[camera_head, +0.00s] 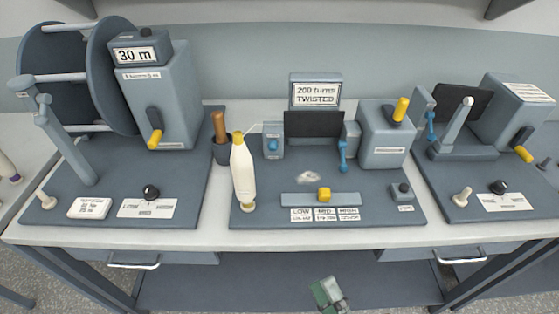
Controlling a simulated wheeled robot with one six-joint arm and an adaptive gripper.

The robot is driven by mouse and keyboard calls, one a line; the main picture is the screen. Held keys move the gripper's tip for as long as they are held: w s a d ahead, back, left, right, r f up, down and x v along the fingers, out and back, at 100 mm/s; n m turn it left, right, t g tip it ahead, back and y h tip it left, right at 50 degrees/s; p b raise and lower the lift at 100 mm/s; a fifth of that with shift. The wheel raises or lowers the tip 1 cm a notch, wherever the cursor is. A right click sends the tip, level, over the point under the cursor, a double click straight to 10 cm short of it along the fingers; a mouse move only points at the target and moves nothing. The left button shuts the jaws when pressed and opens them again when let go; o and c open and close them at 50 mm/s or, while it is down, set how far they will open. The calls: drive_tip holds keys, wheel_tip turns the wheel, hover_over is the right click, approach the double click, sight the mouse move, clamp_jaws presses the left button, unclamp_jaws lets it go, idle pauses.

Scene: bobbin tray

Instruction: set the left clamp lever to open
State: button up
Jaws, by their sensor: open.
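The left clamp (272,126) is a small grey-blue block on the middle machine, left of the dark panel. Its lever (273,145) is a short blue piece on the block's front face; its exact angle is too small to tell. The right clamp (351,133) stands across the panel, with a longer blue lever (343,153) hanging down. My gripper (327,294) shows only in part at the bottom edge, in front of the bench and well away from the left clamp. It is open, and I see nothing held in it.
A cream cone-shaped bobbin (243,174) stands just left of the left clamp, with a thread running towards it. A cup with a brown stick (220,130) is behind. A yellow slider (324,194) lies in front. Bench drawer handles (133,265) stick out below.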

drive_tip(key=w+a+r+n+g+y, duration=0.1)
drive_tip(key=w+a+n+g+y, duration=0.1)
drive_tip(key=w+n, duration=0.4)
drive_tip(key=w+a+r+n+g+y, duration=0.1)
drive_tip(key=w+a+r+n+g, duration=0.15)
drive_tip(key=w+n, duration=0.4)
drive_tip(key=n+h, duration=0.2)
drive_tip(key=n, duration=0.6)
approach(276, 150)
drive_tip(key=shift+m, duration=0.25)
drive_tip(key=x, duration=1.1)
drive_tip(key=shift+w, duration=0.2)
clamp_jaws()
